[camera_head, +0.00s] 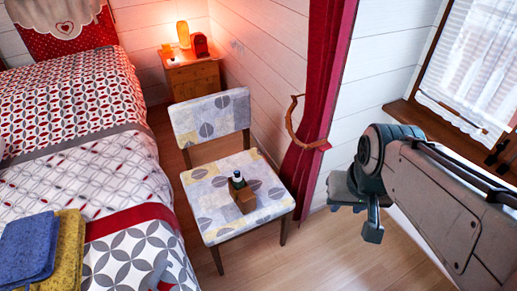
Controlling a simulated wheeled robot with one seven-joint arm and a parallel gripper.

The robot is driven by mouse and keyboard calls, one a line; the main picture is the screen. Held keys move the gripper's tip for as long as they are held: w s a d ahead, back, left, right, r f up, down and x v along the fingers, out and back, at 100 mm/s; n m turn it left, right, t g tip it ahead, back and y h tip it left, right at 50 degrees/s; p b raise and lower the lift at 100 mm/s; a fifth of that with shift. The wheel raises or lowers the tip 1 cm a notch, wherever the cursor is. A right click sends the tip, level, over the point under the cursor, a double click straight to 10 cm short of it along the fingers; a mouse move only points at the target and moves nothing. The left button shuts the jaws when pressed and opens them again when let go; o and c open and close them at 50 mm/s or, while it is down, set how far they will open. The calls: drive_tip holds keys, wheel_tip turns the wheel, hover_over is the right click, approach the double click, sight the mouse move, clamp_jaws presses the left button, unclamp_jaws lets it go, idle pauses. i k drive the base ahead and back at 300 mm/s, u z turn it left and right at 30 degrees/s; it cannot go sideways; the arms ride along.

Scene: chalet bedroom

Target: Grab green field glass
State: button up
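I cannot clearly make out a green field glass. A small dark upright object with a pale band (238,180) is on the patterned chair seat, beside or behind a brown block (246,200); it is too small to identify. Small dark items (497,152) are on the windowsill at the right edge, also too small to name. My arm comes in from the right. My gripper (362,212) seems to be at its lower left end, above the floor, right of the chair and apart from it. Its fingers are not clear enough to tell open from shut.
The chair (211,120) stands between the bed (75,110) and the red curtain (322,90). Folded blue (28,248) and yellow (70,245) cloths lie on the bed. A nightstand (194,79) with a lit lamp (183,35) is behind. Floor (300,262) in front is clear.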

sight(237, 185)
drive_tip(key=u, duration=0.3)
drive_tip(key=i, duration=0.9)
drive_tip(key=u, duration=3.35)
drive_tip(key=k, duration=1.45)
drive_tip(key=z, duration=1.4)
drive_tip(key=i, duration=0.55)
drive_tip(key=z, duration=0.05)
